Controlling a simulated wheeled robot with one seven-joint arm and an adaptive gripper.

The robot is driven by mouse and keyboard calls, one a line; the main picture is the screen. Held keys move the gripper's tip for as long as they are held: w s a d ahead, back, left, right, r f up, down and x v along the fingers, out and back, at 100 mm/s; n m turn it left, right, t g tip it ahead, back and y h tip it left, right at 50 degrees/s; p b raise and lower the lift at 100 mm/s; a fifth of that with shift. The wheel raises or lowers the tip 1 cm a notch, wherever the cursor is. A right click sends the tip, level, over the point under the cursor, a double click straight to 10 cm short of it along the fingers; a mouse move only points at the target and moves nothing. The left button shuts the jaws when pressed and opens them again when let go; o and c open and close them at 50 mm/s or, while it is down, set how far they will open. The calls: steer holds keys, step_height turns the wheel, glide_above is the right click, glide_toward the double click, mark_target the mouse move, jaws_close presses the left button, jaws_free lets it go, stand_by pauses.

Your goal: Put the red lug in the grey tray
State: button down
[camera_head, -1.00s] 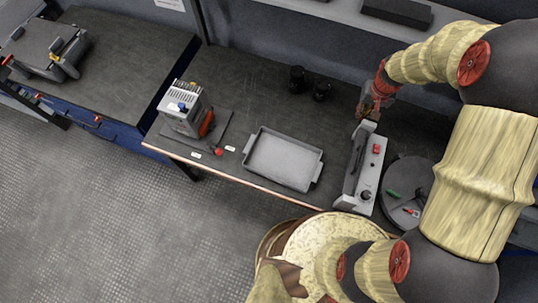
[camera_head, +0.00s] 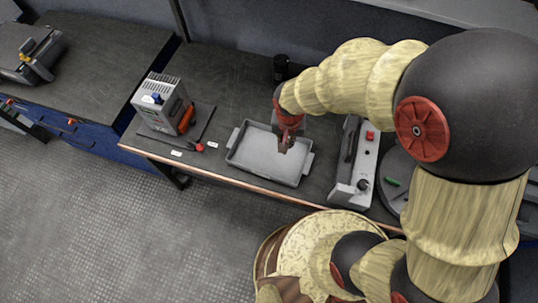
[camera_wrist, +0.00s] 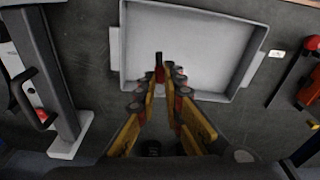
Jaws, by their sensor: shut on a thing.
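The grey tray (camera_head: 263,158) lies on the workbench, a shallow rectangle with a handle at each end. It fills the upper middle of the wrist view (camera_wrist: 225,45) and looks empty there. My gripper (camera_head: 286,146) is over the tray in the head view. In the wrist view its fingertips (camera_wrist: 163,78) come together at the tray's near rim. They are shut on a small piece, red below with a dark stem, which I take to be the red lug (camera_wrist: 160,73). It is mostly hidden by the fingers, and its height above the tray is hard to tell.
A grey box with a red switch (camera_head: 358,160) stands right of the tray. A round dark disc (camera_head: 393,196) with a green piece lies beyond it. Left are a capacitor unit (camera_head: 160,100) and a red-ended tool (camera_head: 199,147). A black cylinder (camera_head: 280,68) stands behind.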

steer(key=s+a+m, duration=0.2)
steer(key=s+a, duration=0.1)
steer(key=s, duration=0.9)
steer(key=b, duration=0.5)
glide_above(282, 158)
steer(key=s, duration=0.1)
step_height(282, 158, down, 9)
steer(key=shift+s+a+r, duration=0.1)
steer(key=shift+s+r, duration=0.05)
steer(key=f, duration=0.1)
steer(key=f+b, duration=0.1)
steer(key=f, duration=0.1)
steer(key=shift+w+f, duration=0.25)
steer(key=shift+w, duration=0.15)
steer(key=shift+f, duration=0.2)
steer(key=shift+f+b, duration=0.4)
steer(key=shift+b, duration=0.05)
steer(key=c, duration=1.9)
jaws_free()
